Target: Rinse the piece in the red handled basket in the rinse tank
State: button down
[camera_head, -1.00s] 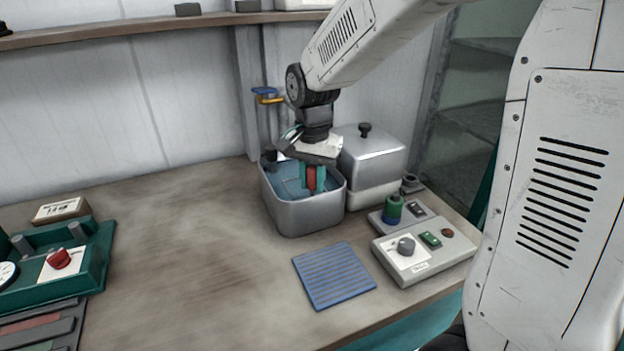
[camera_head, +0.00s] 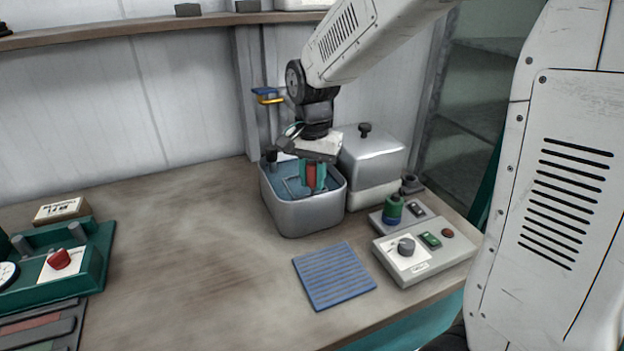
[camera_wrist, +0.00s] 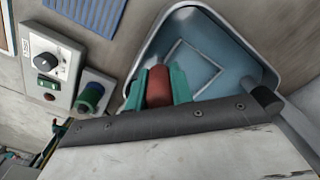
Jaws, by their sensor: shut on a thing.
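The rinse tank (camera_head: 305,216) is an open grey metal tank with blue water, standing near the back of the bench. My gripper (camera_head: 313,180) points down over it, its green fingers shut on the red handle (camera_wrist: 158,86) of the basket. In the wrist view the red handle sits between the two green fingers, above the tank (camera_wrist: 262,52). A thin pale wire frame, seemingly the basket (camera_wrist: 193,64), shows in the blue water. The piece in it cannot be made out.
A lidded metal box (camera_head: 372,158) stands right beside the tank. A control box (camera_head: 424,250) with a knob and buttons and a green-and-blue cylinder (camera_head: 392,210) are at the right. A blue ribbed mat (camera_head: 333,275) lies in front. The bench middle is clear.

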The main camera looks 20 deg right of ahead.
jog(key=shift+r, duration=5.25)
